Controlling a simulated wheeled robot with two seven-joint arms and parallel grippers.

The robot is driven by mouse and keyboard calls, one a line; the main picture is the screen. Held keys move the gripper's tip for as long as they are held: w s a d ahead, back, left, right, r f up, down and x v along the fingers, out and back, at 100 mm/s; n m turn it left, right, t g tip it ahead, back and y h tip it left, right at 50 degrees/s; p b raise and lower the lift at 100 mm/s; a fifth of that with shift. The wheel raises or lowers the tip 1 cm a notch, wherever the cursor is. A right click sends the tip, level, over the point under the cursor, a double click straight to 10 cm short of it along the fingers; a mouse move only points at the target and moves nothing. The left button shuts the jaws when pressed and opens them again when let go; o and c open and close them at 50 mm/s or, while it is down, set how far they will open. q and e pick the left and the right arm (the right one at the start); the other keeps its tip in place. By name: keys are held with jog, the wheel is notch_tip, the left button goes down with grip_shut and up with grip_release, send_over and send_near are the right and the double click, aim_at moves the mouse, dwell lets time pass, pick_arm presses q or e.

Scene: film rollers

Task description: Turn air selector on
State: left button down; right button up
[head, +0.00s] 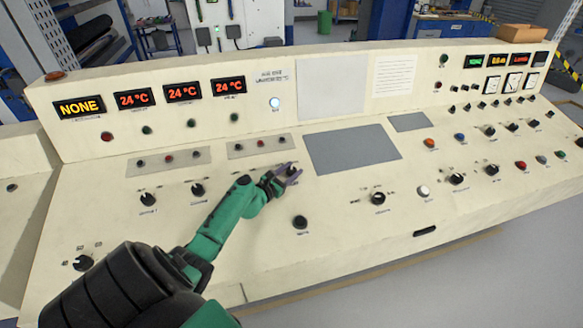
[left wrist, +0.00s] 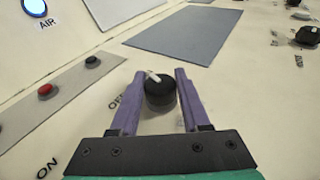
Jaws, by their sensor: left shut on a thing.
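The air selector is a round black knob (left wrist: 160,98) with a white pointer line, which points up and to the left in the left wrist view. My left gripper (left wrist: 160,76) has its two purple fingers on either side of the knob and is shut on it. In the head view, my left gripper (head: 284,180) reaches the knob (head: 291,169) on the sloping panel from below left. A label beginning "OF" is partly covered by the left finger. A round lamp (left wrist: 35,6) labelled AIR glows; the lamp (head: 275,103) also shows lit in the head view. My right gripper is not in view.
A strip with push buttons (head: 263,145) lies just above the knob. A grey plate (head: 352,148) is to its right. Another black knob (head: 300,222) sits below. Red displays reading 24 °C (head: 183,92) and a yellow NONE display (head: 79,107) are on the upright panel.

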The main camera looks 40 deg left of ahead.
pick_arm(q)
jog(key=m+h+b, duration=0.1)
jog(key=m+h, duration=0.1)
jog(key=shift+f+g+h, duration=0.1)
jog(key=shift+g+h, duration=0.2)
jog(key=shift+m+h+b, duration=0.45)
jog(key=shift+m+h, duration=0.05)
jog(key=shift+h, duration=0.1)
jog(key=c, duration=0.7)
grip_release()
jog(key=shift+c, duration=0.2)
jog(key=o, duration=0.4)
jog(key=shift+w, duration=0.1)
jog(key=shift+c, duration=0.2)
